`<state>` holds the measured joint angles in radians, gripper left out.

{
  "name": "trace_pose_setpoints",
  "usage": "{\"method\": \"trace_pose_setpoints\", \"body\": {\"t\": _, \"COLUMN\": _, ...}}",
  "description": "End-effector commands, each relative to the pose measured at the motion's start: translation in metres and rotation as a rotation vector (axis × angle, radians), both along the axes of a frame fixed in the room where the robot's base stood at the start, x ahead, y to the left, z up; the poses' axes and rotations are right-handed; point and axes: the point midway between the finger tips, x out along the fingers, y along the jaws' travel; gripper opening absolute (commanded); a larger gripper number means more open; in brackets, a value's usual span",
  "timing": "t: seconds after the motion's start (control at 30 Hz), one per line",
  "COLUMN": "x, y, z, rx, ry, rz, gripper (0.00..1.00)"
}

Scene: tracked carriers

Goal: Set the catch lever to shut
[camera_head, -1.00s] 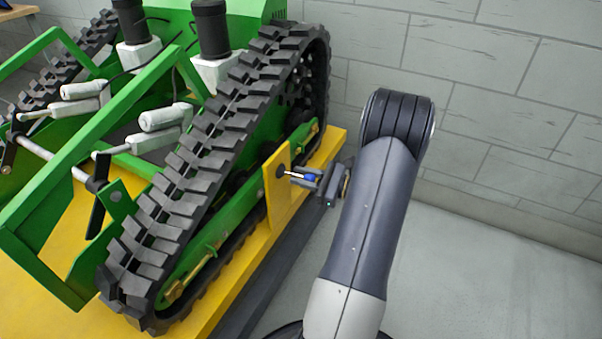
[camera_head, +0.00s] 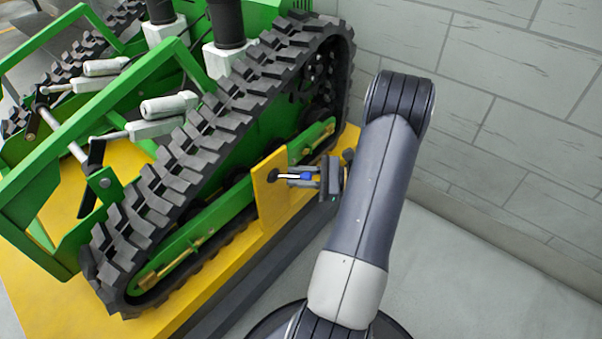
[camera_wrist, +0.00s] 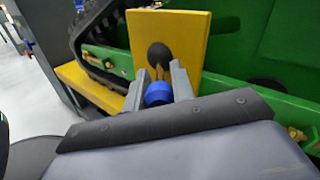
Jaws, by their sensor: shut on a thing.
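The catch lever has a thin shaft and a blue grip (camera_head: 306,176). It comes out of a dark round pivot (camera_head: 272,176) on an upright yellow plate (camera_head: 267,200) beside the track. My gripper (camera_head: 303,178) is shut on the blue grip, with a finger on either side of it. In the head view the lever points right from the pivot, roughly level. The wrist view shows the blue grip (camera_wrist: 158,93) between my fingertips (camera_wrist: 158,88), with the black pivot (camera_wrist: 160,55) just beyond. Part of the grip is hidden by the fingers.
The green tracked carrier (camera_head: 190,240) stands on a yellow platform (camera_head: 215,285), its black track (camera_head: 165,175) close to the plate. A grey block wall (camera_head: 500,90) is behind. The grey floor (camera_head: 470,270) to the right is clear.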

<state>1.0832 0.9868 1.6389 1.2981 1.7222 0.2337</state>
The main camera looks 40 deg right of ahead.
Motion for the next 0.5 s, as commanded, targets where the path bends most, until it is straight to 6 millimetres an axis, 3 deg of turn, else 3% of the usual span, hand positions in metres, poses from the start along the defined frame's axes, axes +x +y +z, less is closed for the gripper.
{"method": "trace_pose_setpoints", "body": {"t": 0.3, "x": 0.0003, "y": 0.0004, "z": 0.0, "rx": -0.002, "ry": -0.001, "rz": 0.001, "gripper": 0.0}}
{"method": "trace_pose_setpoints", "body": {"t": 0.33, "x": 0.0003, "y": 0.0004, "z": 0.0, "rx": -0.002, "ry": -0.001, "rz": 0.001, "gripper": 0.24}}
{"method": "trace_pose_setpoints", "body": {"t": 0.5, "x": 0.0003, "y": 0.0004, "z": 0.0001, "rx": -0.001, "ry": -0.001, "rz": 0.001, "gripper": 0.38}}
